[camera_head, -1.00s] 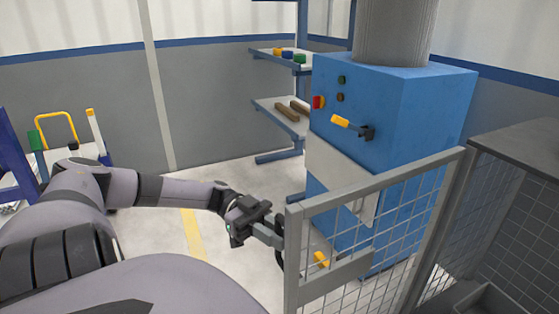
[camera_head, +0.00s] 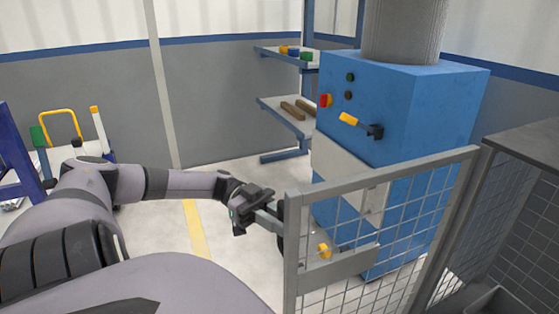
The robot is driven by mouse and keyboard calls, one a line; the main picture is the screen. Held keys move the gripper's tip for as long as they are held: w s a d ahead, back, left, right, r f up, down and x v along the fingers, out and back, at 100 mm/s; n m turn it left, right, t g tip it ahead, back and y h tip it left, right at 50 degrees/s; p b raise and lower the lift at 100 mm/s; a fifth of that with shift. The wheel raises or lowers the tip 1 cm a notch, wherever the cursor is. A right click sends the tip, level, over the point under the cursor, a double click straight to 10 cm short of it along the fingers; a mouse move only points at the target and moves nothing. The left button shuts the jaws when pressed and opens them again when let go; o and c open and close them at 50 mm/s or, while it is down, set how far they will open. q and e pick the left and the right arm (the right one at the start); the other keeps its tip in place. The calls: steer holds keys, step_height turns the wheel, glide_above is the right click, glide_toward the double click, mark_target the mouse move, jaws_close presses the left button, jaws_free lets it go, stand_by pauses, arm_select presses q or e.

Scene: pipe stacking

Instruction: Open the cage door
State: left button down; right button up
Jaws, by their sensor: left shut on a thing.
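The cage door (camera_head: 293,250) is a grey-framed wire mesh panel in the lower right of the head view. Its free upright is at the left and its top rail runs back to the right. My left gripper (camera_head: 270,216) is at the left side of that upright, shut on the door handle, which is a dark piece (camera_head: 281,222) mostly hidden by the fingers and the frame. My right gripper is not in view.
A blue machine (camera_head: 400,115) with a yellow-tipped lever (camera_head: 349,119) stands behind the door. A shelf rack (camera_head: 285,115) stands at the back. A grey cabinet top (camera_head: 530,140) is at the right. Open floor with a yellow stripe (camera_head: 194,230) lies left of the door.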

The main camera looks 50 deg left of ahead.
arm_select(q)
steer(key=c, duration=1.2)
jaws_free()
steer(key=shift+a, duration=0.1)
steer(key=shift+b+v, duration=0.4)
steer(key=shift+v, duration=3.05)
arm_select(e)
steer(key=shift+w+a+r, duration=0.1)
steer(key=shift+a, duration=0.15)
